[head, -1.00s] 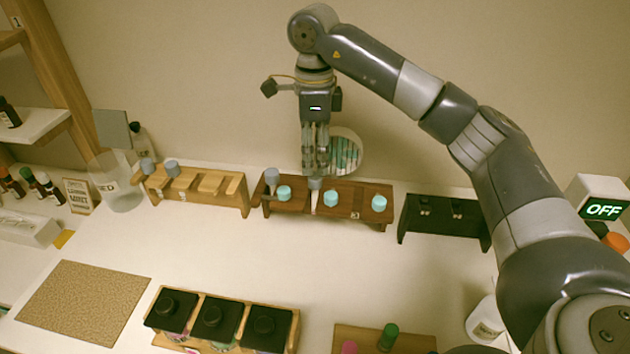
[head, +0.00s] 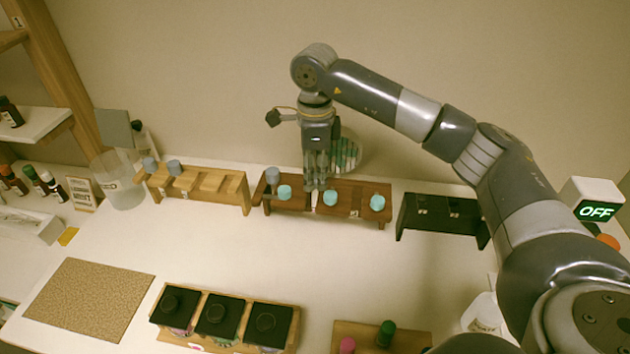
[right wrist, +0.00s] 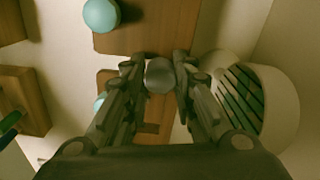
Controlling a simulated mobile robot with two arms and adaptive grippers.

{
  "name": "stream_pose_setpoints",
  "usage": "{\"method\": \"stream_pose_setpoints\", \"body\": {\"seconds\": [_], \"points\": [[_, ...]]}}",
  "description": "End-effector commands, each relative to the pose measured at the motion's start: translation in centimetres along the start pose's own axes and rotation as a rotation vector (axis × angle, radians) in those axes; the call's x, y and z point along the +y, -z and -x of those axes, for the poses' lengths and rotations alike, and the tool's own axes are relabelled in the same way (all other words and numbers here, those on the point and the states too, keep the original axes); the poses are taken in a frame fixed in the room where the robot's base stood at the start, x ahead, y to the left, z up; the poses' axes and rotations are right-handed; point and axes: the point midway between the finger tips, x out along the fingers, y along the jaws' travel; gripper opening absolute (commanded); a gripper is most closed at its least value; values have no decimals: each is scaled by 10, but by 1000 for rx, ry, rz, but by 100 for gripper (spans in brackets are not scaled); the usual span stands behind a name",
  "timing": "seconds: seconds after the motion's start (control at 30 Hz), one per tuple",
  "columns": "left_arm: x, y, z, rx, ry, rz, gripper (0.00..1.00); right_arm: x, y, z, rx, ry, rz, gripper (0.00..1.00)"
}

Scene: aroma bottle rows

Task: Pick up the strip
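Several dark green strips (right wrist: 243,95) stand in a round white holder (right wrist: 284,110) on the right of the right wrist view. In the head view this holder (head: 355,150) is behind my right gripper and partly covered by it. My right gripper (head: 315,186) points down over the dark brown rack (head: 350,190). In the right wrist view its fingers (right wrist: 160,66) are on both sides of a round grey dropper bulb (right wrist: 160,76). I cannot tell if they press on it. The strips are beside the fingers, apart from them. My left gripper is out of view.
Teal-capped bottles (head: 377,202) stand in the brown rack. A light wooden rack (head: 222,188) is to the left, a black rack (head: 440,214) to the right. A cork mat (head: 88,298) and black-lidded jars (head: 217,315) are in front. The table's middle is clear.

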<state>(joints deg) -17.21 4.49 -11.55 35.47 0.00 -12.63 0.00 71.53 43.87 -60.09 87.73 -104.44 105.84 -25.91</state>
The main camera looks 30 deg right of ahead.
Motion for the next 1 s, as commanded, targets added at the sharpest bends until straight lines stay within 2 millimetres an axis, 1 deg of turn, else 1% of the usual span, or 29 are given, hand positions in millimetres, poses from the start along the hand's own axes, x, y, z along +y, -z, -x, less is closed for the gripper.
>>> {"method": "stream_pose_setpoints", "body": {"seconds": [0.27, 0.37, 0.47, 0.57, 0.67, 0.87, 0.9, 1.0], "points": [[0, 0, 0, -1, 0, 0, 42, 0, 0, 0, 0, 0, 0, 9], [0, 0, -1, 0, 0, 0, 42, 0, 0, 4, -1, 1, 0, 9], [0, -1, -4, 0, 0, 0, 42, 0, 0, 10, -1, 1, 0, 9], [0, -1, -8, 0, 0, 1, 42, -1, 0, 22, -2, 3, 0, 9], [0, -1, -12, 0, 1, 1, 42, -1, -1, 39, -3, 3, -1, 9], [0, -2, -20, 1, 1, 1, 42, -1, -1, 80, -3, 5, -1, 9], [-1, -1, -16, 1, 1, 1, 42, -1, 0, 89, -1, 4, -1, 9], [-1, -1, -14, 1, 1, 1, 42, -1, 0, 106, -1, 5, -2, 9]]}}
